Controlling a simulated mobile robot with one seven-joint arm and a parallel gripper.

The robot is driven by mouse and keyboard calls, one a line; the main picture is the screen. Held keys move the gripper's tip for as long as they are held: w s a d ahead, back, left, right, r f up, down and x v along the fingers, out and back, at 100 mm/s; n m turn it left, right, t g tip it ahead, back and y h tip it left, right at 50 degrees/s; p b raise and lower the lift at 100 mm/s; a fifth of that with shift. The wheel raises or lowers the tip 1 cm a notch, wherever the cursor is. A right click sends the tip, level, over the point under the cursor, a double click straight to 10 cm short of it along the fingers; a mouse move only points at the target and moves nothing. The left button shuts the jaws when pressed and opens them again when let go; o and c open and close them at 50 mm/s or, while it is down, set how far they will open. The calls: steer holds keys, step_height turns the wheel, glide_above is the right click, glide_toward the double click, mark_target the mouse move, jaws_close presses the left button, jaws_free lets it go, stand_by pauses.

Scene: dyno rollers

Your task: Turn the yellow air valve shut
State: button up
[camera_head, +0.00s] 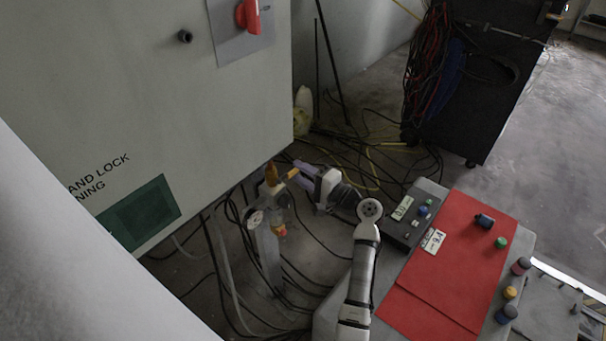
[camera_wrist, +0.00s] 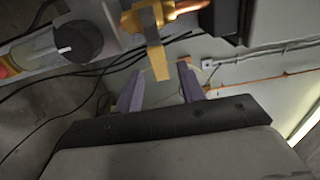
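The yellow air valve handle (camera_head: 292,174) is a small flat lever near the top of an air unit on a grey post (camera_head: 268,258). In the wrist view the yellow lever (camera_wrist: 156,58) points down, its lower end between the fingertips in the picture. I cannot tell whether either finger touches it. My gripper (camera_head: 299,171) comes from the right in the head view, its purple fingers close to the lever. In the wrist view my gripper (camera_wrist: 161,71) is open, with a gap on both sides of the lever.
A gauge (camera_head: 256,217) and an orange-red knob (camera_head: 281,230) sit below the valve. A large grey cabinet (camera_head: 130,90) stands close on the left. A red-topped console (camera_head: 455,260) is on the right. Cables (camera_head: 375,170) cover the floor around the post.

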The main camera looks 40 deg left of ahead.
steer(key=shift+d, duration=0.1)
steer(key=s+d+b, duration=0.1)
steer(key=d+b, duration=0.2)
steer(key=d, duration=1)
steer(key=shift+d, duration=0.3)
